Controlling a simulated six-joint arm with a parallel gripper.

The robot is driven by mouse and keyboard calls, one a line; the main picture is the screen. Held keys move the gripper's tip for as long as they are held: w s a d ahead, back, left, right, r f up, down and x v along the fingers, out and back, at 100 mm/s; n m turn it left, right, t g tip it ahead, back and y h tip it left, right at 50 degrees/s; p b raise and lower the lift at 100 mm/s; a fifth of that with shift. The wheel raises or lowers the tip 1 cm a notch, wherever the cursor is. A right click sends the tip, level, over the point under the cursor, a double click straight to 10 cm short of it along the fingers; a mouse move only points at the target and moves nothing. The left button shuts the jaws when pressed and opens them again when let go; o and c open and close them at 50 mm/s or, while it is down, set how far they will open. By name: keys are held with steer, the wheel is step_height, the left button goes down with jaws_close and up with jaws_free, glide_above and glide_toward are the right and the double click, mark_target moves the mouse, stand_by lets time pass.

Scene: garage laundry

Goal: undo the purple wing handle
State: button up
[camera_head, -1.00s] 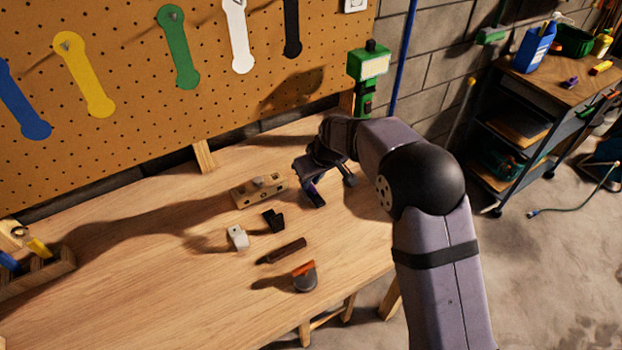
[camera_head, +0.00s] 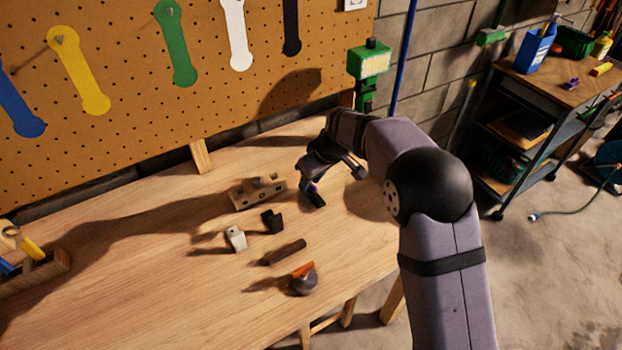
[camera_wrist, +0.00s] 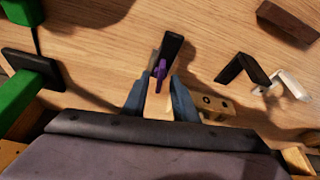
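The purple wing handle (camera_wrist: 160,69) is small and sits at the near end of a dark, block-like piece (camera_wrist: 172,48) in the wrist view. In the head view the handle (camera_head: 312,188) is a sliver of purple, mostly hidden by my gripper (camera_head: 310,178), with the dark piece (camera_head: 316,201) just in front. In the wrist view my gripper (camera_wrist: 159,82) is open, its two blue-grey fingers on either side of the handle. A gap shows between the handle and each finger. The height of the fingertips over the handle is hard to tell.
A drilled wooden block (camera_head: 243,198), a black angled piece (camera_head: 272,221), a white piece (camera_head: 235,238), a brown bar (camera_head: 284,252) and an orange-topped grey piece (camera_head: 304,280) lie left and front of my gripper. The left bench top is mostly clear.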

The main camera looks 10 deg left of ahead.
steer(key=shift+r, duration=0.15)
steer(key=b+v, duration=0.2)
steer(key=v, duration=0.5)
steer(key=shift+d, duration=0.2)
steer(key=s+d+f+m, duration=0.1)
steer(key=s+d+m, duration=0.1)
steer(key=d, duration=0.4)
steer(key=s+d+f+m+h, duration=0.1)
steer(key=s+d+m, duration=0.1)
steer(key=s+d, duration=0.3)
steer(key=s+d+f+m+g+h, duration=0.1)
steer(key=s+d+f+m, duration=0.1)
steer(key=s+d, duration=0.2)
steer(key=shift+d, duration=1.7)
steer(key=s+d+f+m, duration=0.2)
steer(key=s+d, duration=0.2)
steer(key=s, duration=0.3)
steer(key=s+d+f+m+g+h, duration=0.1)
steer(key=s+d+f+m, duration=0.2)
steer(key=s+d, duration=0.2)
steer(key=s, duration=0.3)
steer(key=shift+s+d+g+h, duration=0.3)
steer(key=shift+s+d, duration=0.05)
steer(key=shift+w, duration=0.1)
